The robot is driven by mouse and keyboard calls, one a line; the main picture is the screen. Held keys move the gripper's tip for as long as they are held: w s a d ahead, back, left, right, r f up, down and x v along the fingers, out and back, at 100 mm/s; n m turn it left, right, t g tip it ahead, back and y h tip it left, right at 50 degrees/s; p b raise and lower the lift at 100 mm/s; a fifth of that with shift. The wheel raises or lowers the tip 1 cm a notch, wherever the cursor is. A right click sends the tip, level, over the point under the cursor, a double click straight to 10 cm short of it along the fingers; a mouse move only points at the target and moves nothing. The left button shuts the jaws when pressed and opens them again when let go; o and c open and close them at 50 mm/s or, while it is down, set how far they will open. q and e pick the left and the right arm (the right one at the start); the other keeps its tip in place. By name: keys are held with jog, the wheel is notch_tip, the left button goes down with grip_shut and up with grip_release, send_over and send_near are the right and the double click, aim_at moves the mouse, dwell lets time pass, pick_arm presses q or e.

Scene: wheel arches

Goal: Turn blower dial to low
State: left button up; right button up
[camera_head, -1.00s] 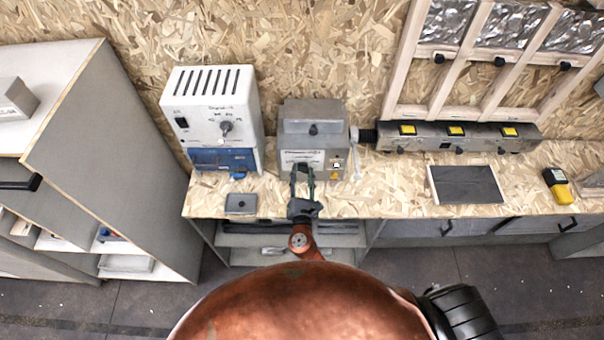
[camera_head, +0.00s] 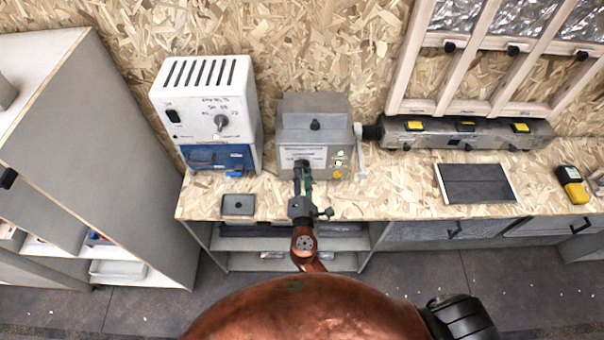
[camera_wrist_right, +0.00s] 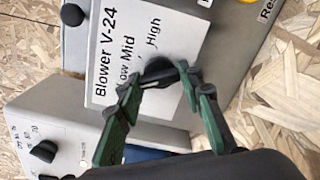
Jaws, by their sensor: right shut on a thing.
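The blower is a grey metal box (camera_head: 312,110) on the wooden bench. In the right wrist view its white label (camera_wrist_right: 120,55) reads "Blower V-24" with Low, Mid and High marks. The black blower dial (camera_wrist_right: 158,67) sits below these marks, partly covered by the fingers. My right gripper (camera_head: 302,167) reaches the box's front face. In the right wrist view the gripper (camera_wrist_right: 160,80) is shut on the dial, with one green-black finger on each side. Which mark the dial points to I cannot tell. My left gripper is not in view.
A white and blue unit (camera_head: 208,110) with its own knob stands left of the blower. A small grey tray (camera_head: 238,205) lies in front of it. A long grey bar with yellow labels (camera_head: 465,133), a dark panel (camera_head: 475,183) and a yellow meter (camera_head: 572,184) are to the right.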

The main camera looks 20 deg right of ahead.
jog(key=shift+m+b, duration=0.45)
jog(key=shift+m, duration=0.25)
jog(key=o, duration=1.2)
jog(key=shift+c, duration=0.2)
jog(key=v, duration=1.2)
